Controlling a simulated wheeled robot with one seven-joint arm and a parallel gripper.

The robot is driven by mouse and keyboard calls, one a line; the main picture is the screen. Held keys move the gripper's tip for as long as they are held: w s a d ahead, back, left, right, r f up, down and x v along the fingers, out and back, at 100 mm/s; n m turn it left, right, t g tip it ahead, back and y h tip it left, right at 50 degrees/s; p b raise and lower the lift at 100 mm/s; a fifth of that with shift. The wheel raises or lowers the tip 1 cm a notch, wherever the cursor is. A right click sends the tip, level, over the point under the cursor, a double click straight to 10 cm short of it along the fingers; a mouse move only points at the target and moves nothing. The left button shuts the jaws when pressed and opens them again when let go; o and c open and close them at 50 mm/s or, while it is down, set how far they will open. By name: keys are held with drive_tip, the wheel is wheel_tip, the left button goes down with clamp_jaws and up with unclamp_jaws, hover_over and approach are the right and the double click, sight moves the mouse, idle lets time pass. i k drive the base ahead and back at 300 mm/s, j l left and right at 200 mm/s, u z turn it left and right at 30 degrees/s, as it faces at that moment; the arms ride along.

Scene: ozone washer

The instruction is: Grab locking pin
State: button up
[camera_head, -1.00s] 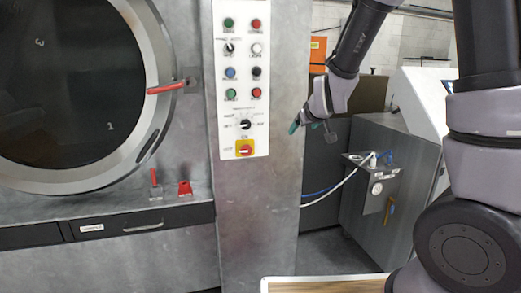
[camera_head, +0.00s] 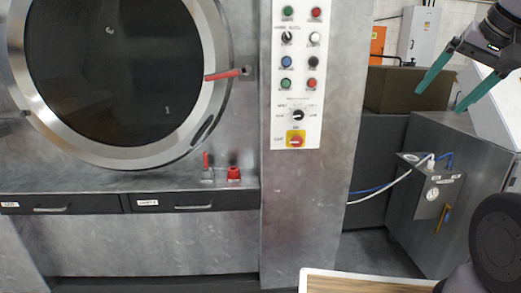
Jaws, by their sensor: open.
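A thin upright red-handled piece (camera_head: 206,163) and a squat red piece (camera_head: 234,174) sit side by side on the metal ledge below the washer's round door. Either may be the locking pin; I cannot tell which at this size. A longer red handle (camera_head: 222,75) sticks out at the right side of the door rim. My gripper (camera_head: 440,101) is at the upper right, with its two green fingers spread wide and nothing between them. It is well to the right of the red pieces, apart from them, beyond the control panel.
The control panel (camera_head: 298,75) with several knobs stands between the door (camera_head: 115,70) and my gripper. Drawers (camera_head: 165,200) lie under the ledge. A grey cabinet (camera_head: 460,150) with hoses stands at right. A wood-topped tabletop edge (camera_head: 360,284) is at bottom centre. The space before the ledge looks clear.

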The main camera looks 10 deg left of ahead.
sight(205, 158)
drive_tip(key=i+j+u, duration=0.3)
drive_tip(key=j+u, duration=0.2)
drive_tip(key=i+j+u, duration=0.3)
drive_tip(key=u, duration=0.2)
drive_tip(key=j+z, duration=0.3)
drive_tip(key=j, duration=0.3)
drive_tip(key=j+z, duration=0.25)
drive_tip(key=j, duration=0.35)
drive_tip(key=j+z, duration=0.3)
drive_tip(key=j, duration=0.3)
drive_tip(key=k+j+z, duration=0.25)
drive_tip(key=j, duration=0.3)
drive_tip(key=i+j, duration=0.05)
